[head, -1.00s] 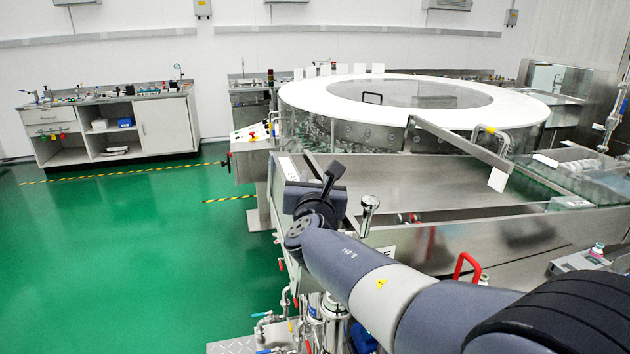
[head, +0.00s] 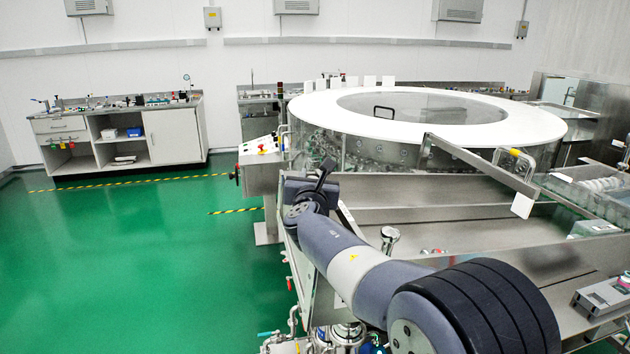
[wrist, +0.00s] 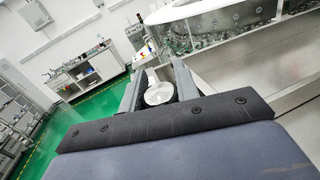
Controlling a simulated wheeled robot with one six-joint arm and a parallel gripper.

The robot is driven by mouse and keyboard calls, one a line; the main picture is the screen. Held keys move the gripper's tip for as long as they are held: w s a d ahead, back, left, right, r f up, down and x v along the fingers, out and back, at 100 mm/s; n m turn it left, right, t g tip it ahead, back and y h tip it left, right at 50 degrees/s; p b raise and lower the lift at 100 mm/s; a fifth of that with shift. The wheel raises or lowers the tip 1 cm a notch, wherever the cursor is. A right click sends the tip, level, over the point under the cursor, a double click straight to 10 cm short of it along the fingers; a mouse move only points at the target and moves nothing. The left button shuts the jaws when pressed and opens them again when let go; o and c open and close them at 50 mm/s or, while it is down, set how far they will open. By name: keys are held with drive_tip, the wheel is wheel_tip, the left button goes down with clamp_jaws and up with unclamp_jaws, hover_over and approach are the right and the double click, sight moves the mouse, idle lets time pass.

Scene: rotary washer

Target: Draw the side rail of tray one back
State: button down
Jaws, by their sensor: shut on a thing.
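My gripper (head: 324,174) is at the left end of the steel tray (head: 430,196), in front of the big rotary washer. In the wrist view, my gripper (wrist: 160,72) has its two dark fingers on either side of a pale round knob (wrist: 158,93), and it is shut on it. I take this knob to be part of the tray's side rail; most of the rail is hidden by my gripper and arm. A separate chrome knob (head: 389,235) stands upright farther right.
The washer's white ring top (head: 310,108) and clear wall lie behind the tray. A slanted steel bar (head: 480,165) crosses above the tray. A control box (head: 262,150) stands left of the washer. Green floor (head: 130,250) is open on the left, with a bench (head: 175,135) beyond.

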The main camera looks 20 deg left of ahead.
drive_tip(key=c, duration=1.1)
unclamp_jaws()
drive_tip(key=shift+s, duration=0.1)
drive_tip(key=shift+o, duration=0.2)
drive_tip(key=shift+d, duration=0.1)
drive_tip(key=b+v, duration=0.3)
drive_tip(key=v, duration=0.7)
drive_tip(key=shift+s+d, duration=0.1)
drive_tip(key=shift+s, duration=0.3)
drive_tip(key=shift+w, duration=0.1)
